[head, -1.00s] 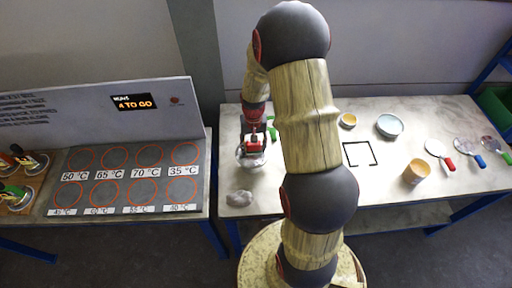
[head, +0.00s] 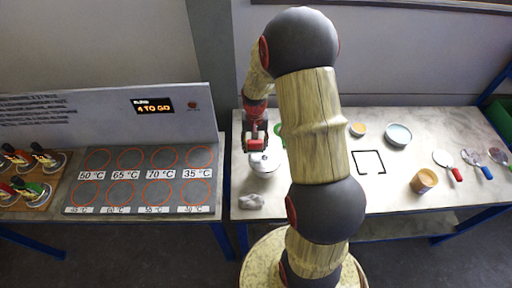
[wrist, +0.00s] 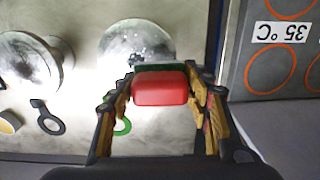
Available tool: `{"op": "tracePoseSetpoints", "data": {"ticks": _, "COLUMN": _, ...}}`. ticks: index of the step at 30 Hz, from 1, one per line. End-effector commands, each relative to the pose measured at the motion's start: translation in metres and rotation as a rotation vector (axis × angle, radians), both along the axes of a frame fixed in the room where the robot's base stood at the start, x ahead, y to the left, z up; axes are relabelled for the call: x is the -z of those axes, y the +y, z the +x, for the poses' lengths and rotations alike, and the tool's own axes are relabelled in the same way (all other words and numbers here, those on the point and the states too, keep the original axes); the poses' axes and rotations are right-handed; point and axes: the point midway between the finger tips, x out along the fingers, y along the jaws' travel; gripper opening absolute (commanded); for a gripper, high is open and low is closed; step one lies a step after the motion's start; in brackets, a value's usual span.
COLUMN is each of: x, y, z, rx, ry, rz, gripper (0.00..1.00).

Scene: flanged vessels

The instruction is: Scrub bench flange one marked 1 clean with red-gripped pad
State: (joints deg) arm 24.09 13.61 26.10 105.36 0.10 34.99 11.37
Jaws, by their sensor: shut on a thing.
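My gripper (wrist: 160,92) is shut on the red grip block (wrist: 161,88) of a pad. The pad's dark green edge (wrist: 150,68) shows behind the grip in the wrist view. A pale round flange (wrist: 135,40) with dark smudges lies just beyond the pad, partly hidden by it. I cannot tell whether they touch, and I cannot read a number on it. In the head view my gripper (head: 257,146) is over the left end of the right-hand bench, with a flange (head: 265,163) just below it.
A second flanged vessel (wrist: 30,60) stands to the left in the wrist view, near a black ring tag (wrist: 48,118) and a green ring (wrist: 122,127). A grey lump (head: 251,201) lies at the bench front. The temperature-marked board (head: 140,180) stands left, across a gap.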

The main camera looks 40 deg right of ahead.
Motion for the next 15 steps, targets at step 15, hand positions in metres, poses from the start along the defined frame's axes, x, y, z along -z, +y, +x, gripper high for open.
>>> {"op": "tracePoseSetpoints", "data": {"ticks": 15, "x": -0.028, "y": 0.001, "z": 0.006, "rx": -0.003, "ry": -0.001, "rz": -0.001, "gripper": 0.25}}
